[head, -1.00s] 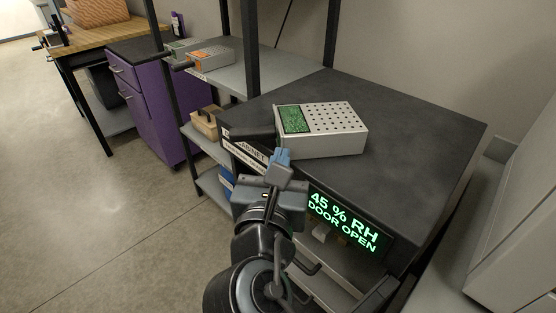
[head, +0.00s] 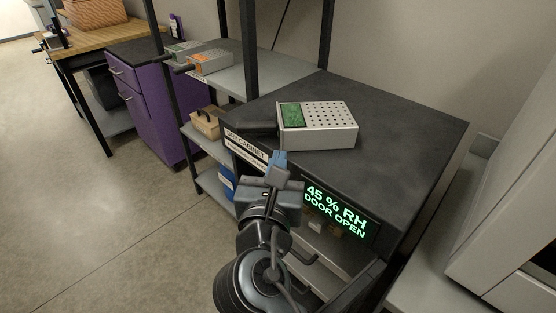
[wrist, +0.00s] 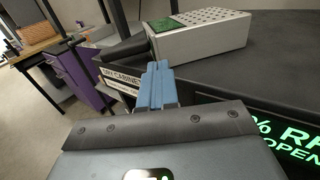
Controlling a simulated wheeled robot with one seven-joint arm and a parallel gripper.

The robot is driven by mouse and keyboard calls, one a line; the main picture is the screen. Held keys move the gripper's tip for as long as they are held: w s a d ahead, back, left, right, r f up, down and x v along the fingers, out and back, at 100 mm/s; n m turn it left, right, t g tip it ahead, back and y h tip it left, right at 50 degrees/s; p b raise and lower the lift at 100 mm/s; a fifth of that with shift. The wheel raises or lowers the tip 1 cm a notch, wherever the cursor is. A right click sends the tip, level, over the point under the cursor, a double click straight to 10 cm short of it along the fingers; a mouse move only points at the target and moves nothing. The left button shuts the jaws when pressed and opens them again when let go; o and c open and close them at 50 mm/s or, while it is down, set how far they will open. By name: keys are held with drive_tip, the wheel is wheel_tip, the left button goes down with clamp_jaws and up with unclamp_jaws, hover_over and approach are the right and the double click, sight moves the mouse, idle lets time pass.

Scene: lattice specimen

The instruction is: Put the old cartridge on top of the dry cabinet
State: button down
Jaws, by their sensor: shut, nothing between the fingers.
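A silver cartridge with a perforated top, a green label and a dark handle (head: 318,132) lies on top of the black dry cabinet (head: 405,130). It also shows in the wrist view (wrist: 205,38), just beyond my fingers. My gripper (head: 279,160) is shut and empty, in front of the cabinet's front edge. Its blue fingers (wrist: 157,82) are together and appear apart from the cartridge. The cabinet's lit display (head: 336,211) reads 45 % RH, DOOR OPEN. The cabinet's inside is mostly hidden by my arm and the top.
A grey shelf rack (head: 238,82) at the left holds a cartridge with an orange label (head: 211,62) and another beside it with a green label. A tan bin (head: 206,123) is on a lower shelf. A purple drawer unit (head: 142,100) stands farther left. Floor is clear at left.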

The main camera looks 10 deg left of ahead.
drive_tip(key=s+b, duration=0.1)
drive_tip(key=s, duration=0.9)
drive_tip(key=shift+s+a, duration=0.25)
drive_tip(key=shift+s, duration=0.15)
